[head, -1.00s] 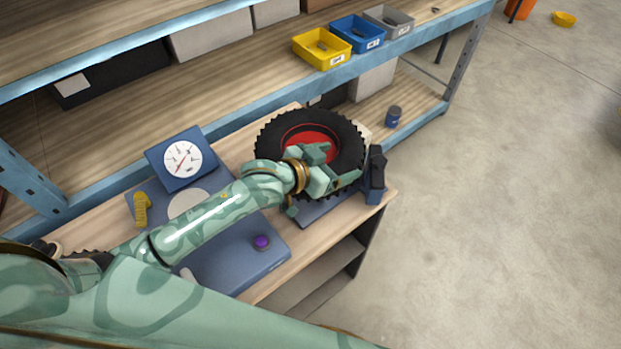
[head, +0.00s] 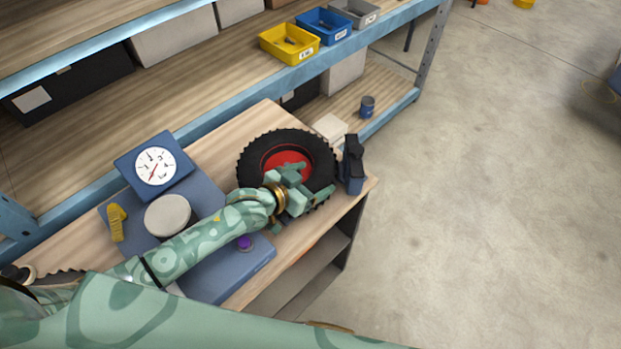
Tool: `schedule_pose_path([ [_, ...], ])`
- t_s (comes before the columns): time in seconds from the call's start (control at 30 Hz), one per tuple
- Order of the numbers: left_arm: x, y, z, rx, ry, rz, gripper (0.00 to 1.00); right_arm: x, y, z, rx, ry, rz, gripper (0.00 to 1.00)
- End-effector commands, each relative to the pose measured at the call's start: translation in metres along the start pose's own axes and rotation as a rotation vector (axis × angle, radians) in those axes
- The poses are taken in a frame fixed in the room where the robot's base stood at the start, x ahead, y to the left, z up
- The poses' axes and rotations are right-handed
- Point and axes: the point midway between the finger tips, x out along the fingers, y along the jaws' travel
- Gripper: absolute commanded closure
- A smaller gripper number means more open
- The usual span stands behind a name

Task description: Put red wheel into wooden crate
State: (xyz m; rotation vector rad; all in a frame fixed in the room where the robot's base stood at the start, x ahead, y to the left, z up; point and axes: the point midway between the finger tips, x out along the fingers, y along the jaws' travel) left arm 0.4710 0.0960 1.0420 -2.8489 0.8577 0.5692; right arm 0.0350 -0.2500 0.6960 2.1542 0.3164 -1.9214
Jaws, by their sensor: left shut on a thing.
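The red wheel (head: 272,161) has a red hub and a black knobby tyre. It is at the right end of the wooden workbench (head: 262,119), in the head view. My left gripper (head: 300,190) is shut on the wheel at its near right side, and the gripper and wrist hide part of the hub and tyre. Whether the wheel touches the bench top cannot be told. My right gripper is not in view. No wooden crate shows in this view.
A blue machine with a dial (head: 154,166) and a round plate (head: 167,215) stands left of the wheel. A dark blue upright part (head: 353,165) stands close right of it. Shelving with yellow (head: 289,43) and blue bins (head: 323,25) is behind. Open floor lies right.

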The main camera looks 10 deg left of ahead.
Motion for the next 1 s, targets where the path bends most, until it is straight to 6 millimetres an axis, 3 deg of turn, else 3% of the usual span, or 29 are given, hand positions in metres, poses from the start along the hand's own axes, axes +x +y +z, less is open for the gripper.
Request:
schedule_pose_path([
  [0.4,0.002,0.000,0.003,0.002,0.005,0.001,0.64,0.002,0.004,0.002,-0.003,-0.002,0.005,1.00],
  [0.43,0.002,0.001,0.004,0.000,0.001,0.001,0.12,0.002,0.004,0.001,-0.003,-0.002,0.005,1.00],
  [0.5,0.002,0.001,0.004,0.000,0.001,0.001,0.00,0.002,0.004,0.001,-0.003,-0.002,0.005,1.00],
  [0.83,0.003,0.000,0.007,0.000,0.002,0.001,0.00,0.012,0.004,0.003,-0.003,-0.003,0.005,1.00],
  [1.0,-0.034,0.001,-0.003,0.001,-0.004,0.001,0.00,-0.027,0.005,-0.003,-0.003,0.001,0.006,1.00],
])
